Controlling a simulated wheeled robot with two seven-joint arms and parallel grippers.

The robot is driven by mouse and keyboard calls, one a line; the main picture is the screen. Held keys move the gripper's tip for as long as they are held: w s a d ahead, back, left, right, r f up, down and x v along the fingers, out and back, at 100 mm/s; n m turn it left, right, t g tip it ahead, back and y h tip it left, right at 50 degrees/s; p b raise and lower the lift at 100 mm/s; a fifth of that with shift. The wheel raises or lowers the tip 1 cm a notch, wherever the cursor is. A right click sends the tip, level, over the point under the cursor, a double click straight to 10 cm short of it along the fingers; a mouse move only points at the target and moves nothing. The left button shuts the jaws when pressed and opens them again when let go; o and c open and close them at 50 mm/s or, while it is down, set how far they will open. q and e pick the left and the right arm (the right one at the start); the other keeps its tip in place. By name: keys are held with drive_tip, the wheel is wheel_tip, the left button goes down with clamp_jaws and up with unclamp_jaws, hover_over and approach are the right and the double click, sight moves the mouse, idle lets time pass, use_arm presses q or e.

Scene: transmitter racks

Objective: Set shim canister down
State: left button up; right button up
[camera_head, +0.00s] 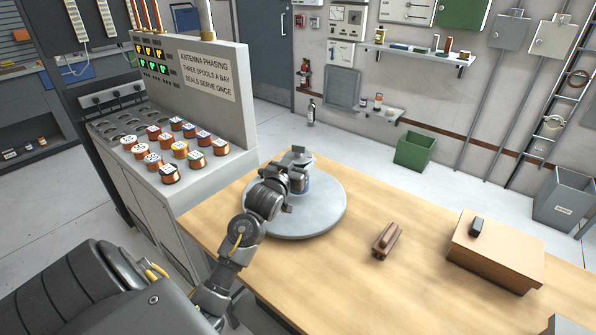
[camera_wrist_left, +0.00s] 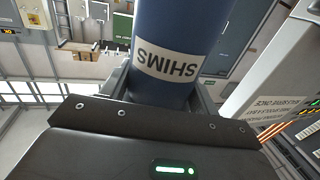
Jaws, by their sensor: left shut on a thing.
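The shim canister (camera_wrist_left: 178,50) is blue with a white label reading SHIMS, and it fills the upper middle of the left wrist view. My left gripper (camera_wrist_left: 160,88) is shut on it. In the head view my left gripper (camera_head: 291,172) is over the round grey turntable (camera_head: 323,215) on the wooden table (camera_head: 330,285). My right gripper is not in view.
A reddish-brown block-like object (camera_head: 386,240) lies right of the turntable. A cardboard-coloured box (camera_head: 495,257) with a small dark item on top stands farther right. The antenna phasing console (camera_head: 205,95) with several wire spools rises at the left. The table between is clear.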

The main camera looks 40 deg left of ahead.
use_arm(q)
drive_tip(key=shift+w+a+f, duration=0.1)
drive_tip(key=shift+a+f, duration=0.15)
drive_tip(key=shift+f, duration=0.05)
wheel_tip(320, 180, down, 2)
drive_tip(key=shift+f+p, duration=0.15)
drive_tip(key=shift+p, duration=0.15)
drive_tip(key=shift+f, duration=0.3)
drive_tip(key=shift+f, duration=0.1)
drive_tip(key=shift+f, duration=0.1)
drive_tip(key=o, duration=1.2)
drive_tip(key=shift+o, duration=0.2)
